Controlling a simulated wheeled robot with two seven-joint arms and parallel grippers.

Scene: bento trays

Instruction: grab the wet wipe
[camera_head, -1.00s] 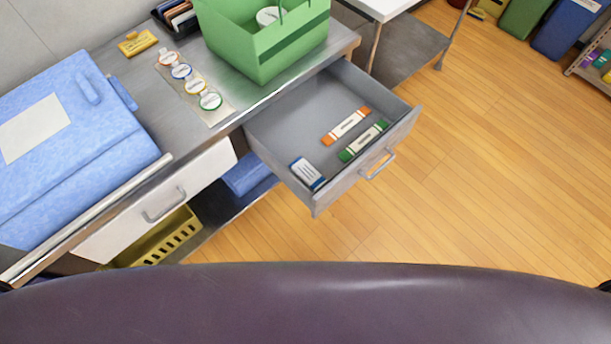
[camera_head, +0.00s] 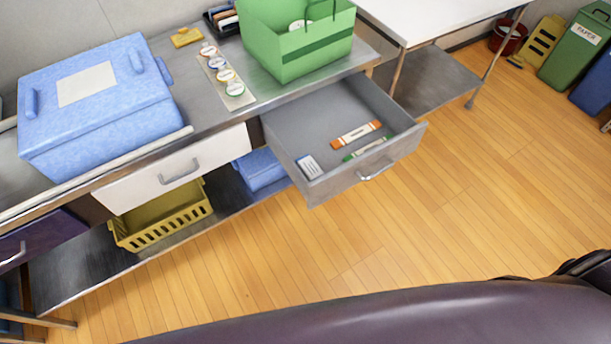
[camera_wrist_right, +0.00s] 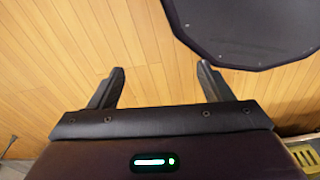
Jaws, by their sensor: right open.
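An open grey drawer (camera_head: 284,152) holds a few packets. A small white and blue packet (camera_head: 308,166), which looks like the wet wipe, lies near its left front corner. A long orange and white packet (camera_head: 356,134) and a long green and white packet (camera_head: 366,149) lie to its right. My right gripper (camera_wrist_right: 160,67) is open and empty over bare wooden floor in the right wrist view, away from the drawer. My left gripper is out of view.
A green bag (camera_head: 305,52), a strip of round labelled lids (camera_head: 232,90) and a blue soft box (camera_head: 150,110) stand on the steel counter. A yellow basket (camera_head: 165,230) sits below. The floor (camera_head: 440,220) before the drawer is clear.

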